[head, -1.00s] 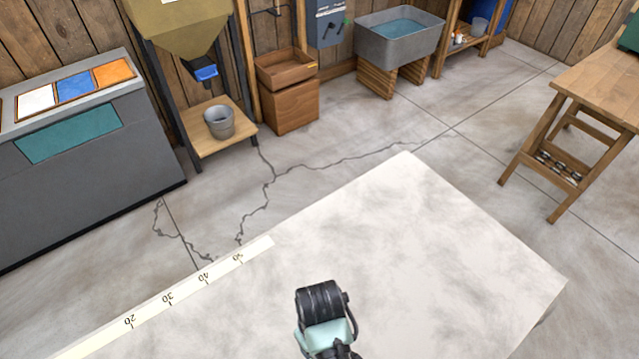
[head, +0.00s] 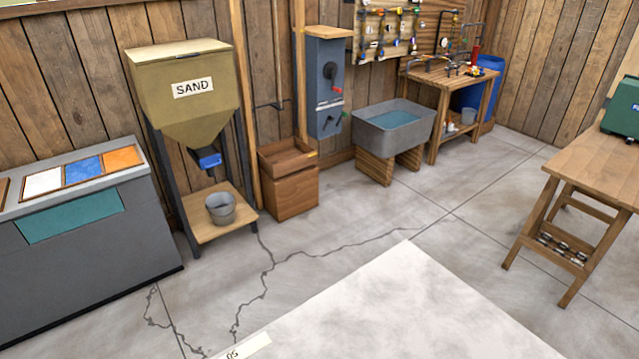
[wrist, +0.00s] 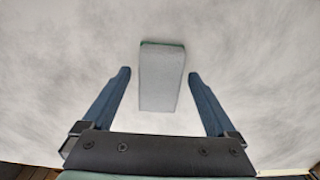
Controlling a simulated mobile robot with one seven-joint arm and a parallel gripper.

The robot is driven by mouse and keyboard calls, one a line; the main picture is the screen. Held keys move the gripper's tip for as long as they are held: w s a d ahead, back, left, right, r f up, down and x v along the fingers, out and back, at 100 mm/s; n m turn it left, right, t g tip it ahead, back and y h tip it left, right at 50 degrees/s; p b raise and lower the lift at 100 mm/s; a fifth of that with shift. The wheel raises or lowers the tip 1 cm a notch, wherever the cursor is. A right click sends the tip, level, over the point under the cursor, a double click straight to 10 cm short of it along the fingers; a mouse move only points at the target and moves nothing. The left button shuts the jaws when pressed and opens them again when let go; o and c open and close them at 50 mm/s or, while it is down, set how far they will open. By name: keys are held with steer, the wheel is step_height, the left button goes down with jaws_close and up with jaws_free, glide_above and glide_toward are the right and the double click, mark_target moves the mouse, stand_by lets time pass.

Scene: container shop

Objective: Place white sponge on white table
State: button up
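In the wrist view my gripper (wrist: 158,78) is open, with its two blue-grey fingers apart. A pale grey-white block, apparently the white sponge (wrist: 162,82), lies between and a little beyond the fingers. A gap shows on each side of it, and a thin green edge runs along its far end. Behind it is a mottled whitish surface; whether the sponge touches it I cannot tell. In the head view the white table (head: 400,310) fills the bottom, bare where it shows. My gripper and the sponge are not in the head view.
A measuring strip (head: 240,348) lies along the table's left edge. Open concrete floor (head: 330,265) lies beyond. A grey cabinet (head: 90,270), sand hopper (head: 185,100), wooden box (head: 290,190) and water basin (head: 395,140) stand by the wall. A wooden workbench (head: 590,175) is at right.

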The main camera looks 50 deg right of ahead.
step_height(320, 180, up, 12)
stand_by(0.6)
